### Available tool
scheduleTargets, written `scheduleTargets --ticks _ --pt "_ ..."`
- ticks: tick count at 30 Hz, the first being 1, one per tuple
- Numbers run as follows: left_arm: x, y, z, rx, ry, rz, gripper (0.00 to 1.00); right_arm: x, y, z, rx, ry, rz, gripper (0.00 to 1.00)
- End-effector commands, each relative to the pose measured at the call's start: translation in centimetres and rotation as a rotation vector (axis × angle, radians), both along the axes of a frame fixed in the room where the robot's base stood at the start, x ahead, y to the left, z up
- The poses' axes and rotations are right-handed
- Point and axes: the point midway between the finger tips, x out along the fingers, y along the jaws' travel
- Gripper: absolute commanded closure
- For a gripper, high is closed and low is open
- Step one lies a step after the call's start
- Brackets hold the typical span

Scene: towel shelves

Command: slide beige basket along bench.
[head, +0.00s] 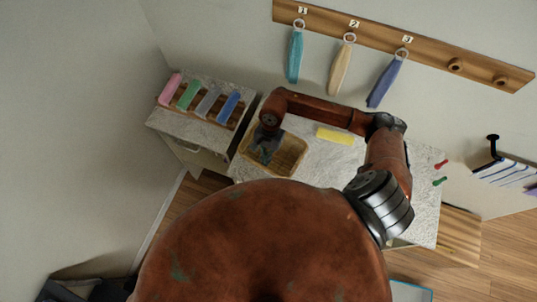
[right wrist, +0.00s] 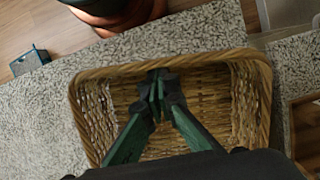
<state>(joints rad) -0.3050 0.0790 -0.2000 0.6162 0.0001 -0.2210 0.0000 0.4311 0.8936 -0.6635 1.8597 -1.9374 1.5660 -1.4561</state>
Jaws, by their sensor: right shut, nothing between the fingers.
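The beige wicker basket (head: 290,158) sits on the speckled bench (head: 318,165), near its left end in the head view. The basket (right wrist: 160,68) fills the middle of the right wrist view and looks empty. My right gripper (head: 265,155) is over the basket. In the right wrist view its fingers (right wrist: 158,88) are closed together, with nothing between them, inside the outline of the basket's rim. I cannot tell whether they touch the basket's wall. My left gripper is not in view.
A yellow cloth (head: 335,136) lies on the bench right of the basket. A lower cabinet (head: 160,120) at left carries a rack of rolled towels (head: 209,103). Three towels hang from a wall rail (head: 425,50). Red (head: 441,164) and green (head: 439,181) items sit near the bench's right end.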

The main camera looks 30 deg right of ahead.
Motion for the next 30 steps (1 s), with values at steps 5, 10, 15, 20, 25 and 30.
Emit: scheduleTargets --ticks 5,10,15,20,25,30 --pt "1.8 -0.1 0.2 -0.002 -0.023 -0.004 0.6 0.0 0.0 0.1 0.0 0.0 -0.001 1.0" --pt "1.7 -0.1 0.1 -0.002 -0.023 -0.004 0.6 0.1 -0.1 0.0 -0.001 0.0 -0.001 1.0" --pt "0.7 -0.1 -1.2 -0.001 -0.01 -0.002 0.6 0.7 -1.5 -0.3 -0.005 -0.002 -0.005 1.0" --pt "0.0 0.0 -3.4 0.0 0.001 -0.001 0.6 1.8 -3.9 -0.3 -0.005 -0.002 -0.009 1.0" --pt "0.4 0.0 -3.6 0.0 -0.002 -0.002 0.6 2.4 -4.3 4.3 -0.002 -0.006 -0.002 1.0" --pt "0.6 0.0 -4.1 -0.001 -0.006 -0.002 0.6 2.9 -4.7 7.5 -0.001 -0.004 0.002 1.0"
